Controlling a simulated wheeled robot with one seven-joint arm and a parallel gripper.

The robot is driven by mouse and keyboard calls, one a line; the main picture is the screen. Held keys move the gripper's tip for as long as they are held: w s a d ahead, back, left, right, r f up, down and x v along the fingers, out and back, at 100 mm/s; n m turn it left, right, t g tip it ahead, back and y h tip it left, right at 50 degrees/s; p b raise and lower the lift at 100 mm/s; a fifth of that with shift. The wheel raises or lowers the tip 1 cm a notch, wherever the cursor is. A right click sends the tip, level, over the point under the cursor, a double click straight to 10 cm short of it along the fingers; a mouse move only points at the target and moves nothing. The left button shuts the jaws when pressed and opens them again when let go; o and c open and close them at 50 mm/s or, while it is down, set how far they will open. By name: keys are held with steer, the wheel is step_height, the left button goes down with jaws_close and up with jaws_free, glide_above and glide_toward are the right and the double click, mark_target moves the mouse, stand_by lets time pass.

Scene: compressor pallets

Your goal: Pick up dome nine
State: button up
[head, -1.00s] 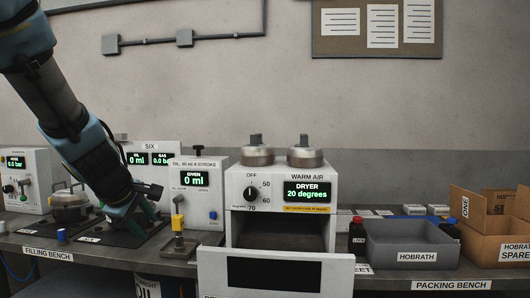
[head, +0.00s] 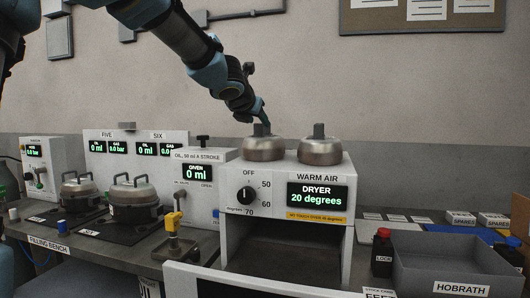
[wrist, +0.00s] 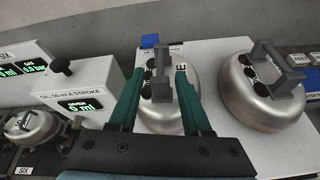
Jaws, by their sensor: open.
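Two steel domes with grey top handles stand on the dryer (head: 228,205): a left dome (head: 264,149) and a right dome (head: 320,152). The left dome (wrist: 165,115) carries a label of which I can read only a final E, so I cannot confirm it is dome nine. The right dome's label (wrist: 250,72) is not legible. My gripper (head: 263,122) is above the left dome. In the wrist view my open gripper (wrist: 160,75) has one green finger on each side of the left dome's handle (wrist: 161,72). Contact with the handle cannot be told.
The oil unit (head: 197,190) is left of the dryer. The dryer's drawer front (head: 235,283) stands out in front. A grey Hobrath bin (head: 450,266) and a red-capped bottle (head: 382,255) are at right.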

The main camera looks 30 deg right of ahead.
mark_target(262, 125)
steer(key=shift+b+x, duration=0.45)
steer(key=shift+x, duration=2.6)
steer(key=shift+d+r, duration=0.1)
steer(key=shift+r, duration=0.05)
jaws_close()
steer(key=shift+r, duration=0.15)
